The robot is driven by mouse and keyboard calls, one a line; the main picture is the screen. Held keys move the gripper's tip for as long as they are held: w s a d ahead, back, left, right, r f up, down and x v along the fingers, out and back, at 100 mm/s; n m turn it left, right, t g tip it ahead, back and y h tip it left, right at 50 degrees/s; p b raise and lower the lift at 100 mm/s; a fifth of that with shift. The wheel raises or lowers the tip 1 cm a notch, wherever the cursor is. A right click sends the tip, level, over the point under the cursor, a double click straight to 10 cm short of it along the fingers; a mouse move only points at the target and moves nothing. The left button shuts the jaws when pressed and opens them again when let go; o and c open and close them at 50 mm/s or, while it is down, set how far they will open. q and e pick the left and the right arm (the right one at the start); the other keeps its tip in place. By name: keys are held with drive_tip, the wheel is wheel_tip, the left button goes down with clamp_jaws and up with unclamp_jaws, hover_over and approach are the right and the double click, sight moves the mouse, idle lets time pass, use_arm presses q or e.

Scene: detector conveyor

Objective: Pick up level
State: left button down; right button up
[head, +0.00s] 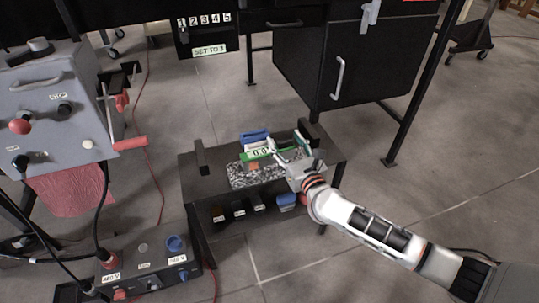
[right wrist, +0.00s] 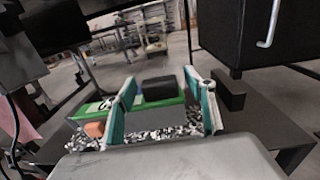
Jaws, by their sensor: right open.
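The level looks to be the green bar with a small display (head: 258,154), lying on the speckled bed on top of the low black cart. In the right wrist view the green bar (right wrist: 166,104) runs crosswise at the fingers, its left part showing past the left finger. My right gripper (head: 287,146) is open over the cart top, at the right end of the bar. Its teal-faced fingers (right wrist: 163,104) stand wide apart in the wrist view, with nothing clamped between them. I cannot tell whether they touch the bar. My left gripper is out of view.
The black cart (head: 205,180) has upright handles and a lower shelf with several small items. A blue item (head: 255,136) lies behind the bar, and an orange block (right wrist: 95,129) lies beside it. A black cabinet (head: 310,75) stands behind; a grey control box (head: 50,105) stands left.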

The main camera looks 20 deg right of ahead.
drive_tip(key=shift+r, duration=0.1)
drive_tip(key=c, duration=1.4)
